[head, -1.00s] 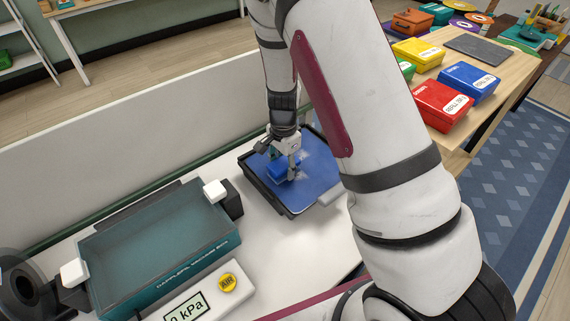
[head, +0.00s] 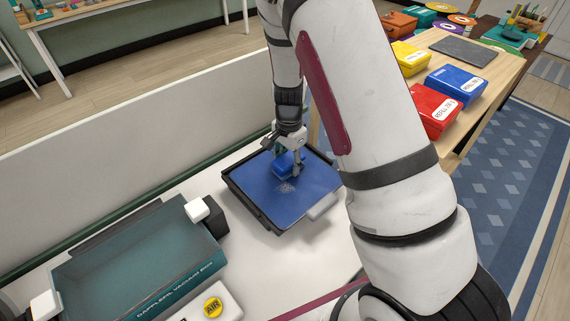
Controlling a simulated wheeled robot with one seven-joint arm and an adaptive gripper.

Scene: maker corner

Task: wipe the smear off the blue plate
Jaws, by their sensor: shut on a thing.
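The blue plate (head: 310,203) lies in a black frame on the white table. A pale grey smear (head: 286,187) shows near the middle of the plate, just below my gripper in the picture. My gripper (head: 288,165) points down over the far part of the plate. It is shut on a blue block-like wiper (head: 287,163), which is at or just above the plate; I cannot tell if it touches. Part of the wiper is hidden by the fingers.
A teal vacuum box (head: 140,265) with white-topped clamps stands at the left. A yellow AIR button (head: 213,306) is at the front. A white partition (head: 130,135) runs behind. A wooden table at the right holds red (head: 430,110), blue (head: 455,82) and yellow (head: 410,57) boxes.

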